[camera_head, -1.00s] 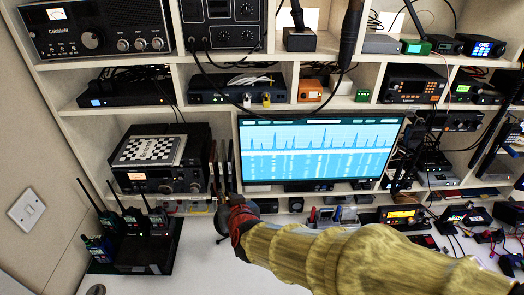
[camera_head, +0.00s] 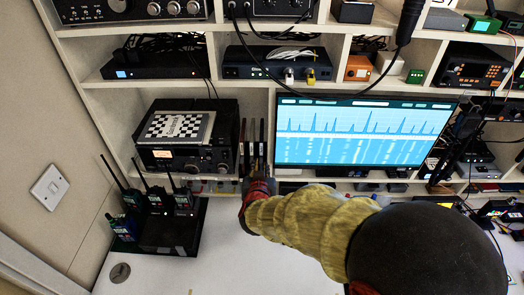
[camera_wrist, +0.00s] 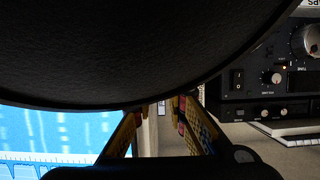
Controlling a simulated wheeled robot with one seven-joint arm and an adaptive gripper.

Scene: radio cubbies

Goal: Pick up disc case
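Several thin upright cases (camera_head: 253,137) stand side by side in the narrow slot between the radio and the monitor in the head view. I cannot tell which one is the disc case. My gripper (camera_head: 257,172) is just in front of and below these cases. In the wrist view its two yellow-and-black fingers (camera_wrist: 165,128) are spread apart. Thin dark and reddish edges show near the right finger; I cannot tell if they touch it. Nothing is clearly held. A large dark curved surface hides the upper part of the wrist view.
A radio (camera_head: 187,160) with a checkered flat item (camera_head: 178,127) on top is left of the slot. The lit monitor (camera_head: 360,125) is right of it. Handheld radios (camera_head: 155,200) stand on a black base at the left. The white desk (camera_head: 215,265) in front is largely clear.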

